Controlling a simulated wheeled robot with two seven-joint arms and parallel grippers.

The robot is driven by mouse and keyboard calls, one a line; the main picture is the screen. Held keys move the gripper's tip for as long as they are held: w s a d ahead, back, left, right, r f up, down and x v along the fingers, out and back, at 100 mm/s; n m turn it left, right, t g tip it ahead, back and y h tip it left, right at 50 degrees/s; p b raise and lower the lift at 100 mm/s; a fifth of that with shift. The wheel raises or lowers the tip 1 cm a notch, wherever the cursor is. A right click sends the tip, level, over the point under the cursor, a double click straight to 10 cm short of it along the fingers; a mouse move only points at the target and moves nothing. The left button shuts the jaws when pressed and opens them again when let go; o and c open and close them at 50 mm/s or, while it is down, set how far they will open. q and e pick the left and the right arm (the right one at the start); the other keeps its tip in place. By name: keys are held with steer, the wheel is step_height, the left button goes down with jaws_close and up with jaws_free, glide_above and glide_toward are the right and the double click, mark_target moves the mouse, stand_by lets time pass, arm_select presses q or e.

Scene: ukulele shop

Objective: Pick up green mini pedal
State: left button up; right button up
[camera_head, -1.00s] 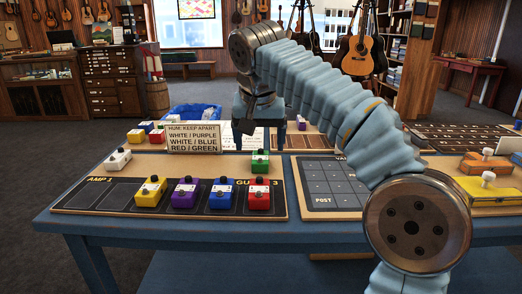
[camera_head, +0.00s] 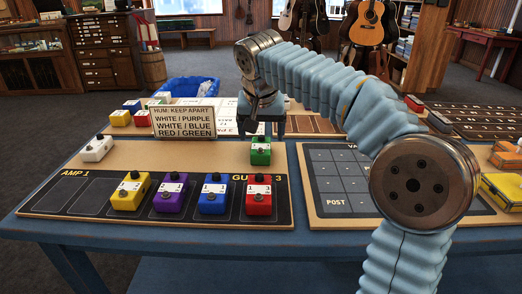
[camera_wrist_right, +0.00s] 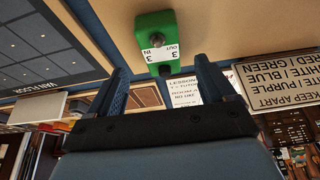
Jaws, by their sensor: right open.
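The green mini pedal (camera_head: 260,152) stands on the bare tan tabletop, just behind the right end of the black pedalboard. My right gripper (camera_head: 260,130) is just behind and above it, fingers apart, with nothing held. In the right wrist view the green pedal (camera_wrist_right: 156,38), with a white label reading 3, lies just beyond the tips of my open right gripper (camera_wrist_right: 160,66). It is roughly in line with the gap and does not look touched. My left gripper does not show.
The pedalboard (camera_head: 90,200) holds yellow (camera_head: 131,192), purple (camera_head: 170,193), blue (camera_head: 214,194) and red (camera_head: 258,195) pedals. A white pedal (camera_head: 97,149) stands at left. A sign (camera_head: 184,121) stands left of my gripper. A grey grid mat (camera_head: 335,170) lies at right.

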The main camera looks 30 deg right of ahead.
mark_target(261, 147)
steer(key=x, duration=0.5)
steer(key=shift+s+a+f, duration=0.2)
steer(key=shift+a+f, duration=0.05)
steer(key=shift+f, duration=0.05)
steer(key=shift+c, duration=0.5)
steer(key=c, duration=1)
steer(key=shift+c, duration=0.2)
